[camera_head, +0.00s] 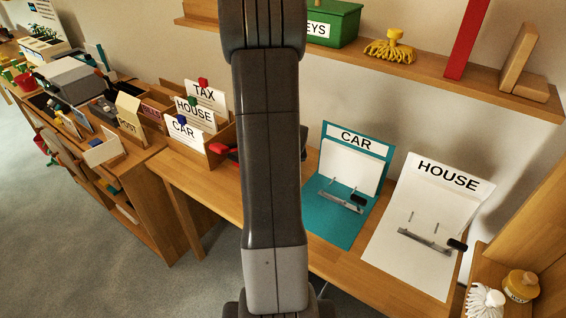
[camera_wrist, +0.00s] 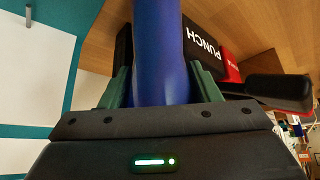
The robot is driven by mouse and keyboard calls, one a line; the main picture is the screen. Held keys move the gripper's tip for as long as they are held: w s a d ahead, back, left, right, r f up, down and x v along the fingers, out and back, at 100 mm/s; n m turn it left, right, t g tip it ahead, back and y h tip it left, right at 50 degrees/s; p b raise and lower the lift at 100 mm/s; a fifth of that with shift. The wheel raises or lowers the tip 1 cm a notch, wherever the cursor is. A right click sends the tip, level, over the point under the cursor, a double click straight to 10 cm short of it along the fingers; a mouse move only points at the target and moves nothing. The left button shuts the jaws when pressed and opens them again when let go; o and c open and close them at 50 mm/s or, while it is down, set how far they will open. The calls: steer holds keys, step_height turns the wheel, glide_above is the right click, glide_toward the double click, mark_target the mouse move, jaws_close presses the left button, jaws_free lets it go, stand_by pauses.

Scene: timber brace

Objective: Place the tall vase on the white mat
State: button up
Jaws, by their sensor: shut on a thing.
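In the wrist view, my gripper (camera_wrist: 161,85) is shut on a tall, smooth blue cylinder (camera_wrist: 160,45). The cylinder stands between its two green fingers and fits the tall vase, but its top and bottom are out of view. The head view does not show the gripper or the blue thing, as my own arm covers the middle of the picture. I see no white mat that I can be sure of in either view.
On the desk (camera_head: 187,172) are a teal CAR binder (camera_head: 334,228), a white HOUSE binder (camera_head: 399,262) and a card box (camera_head: 188,143). A black PUNCH block (camera_wrist: 203,42) lies close behind the blue cylinder. A wall shelf (camera_head: 430,80) is above.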

steer(key=shift+f, duration=0.2)
steer(key=o, duration=1.2)
steer(key=shift+r, duration=0.1)
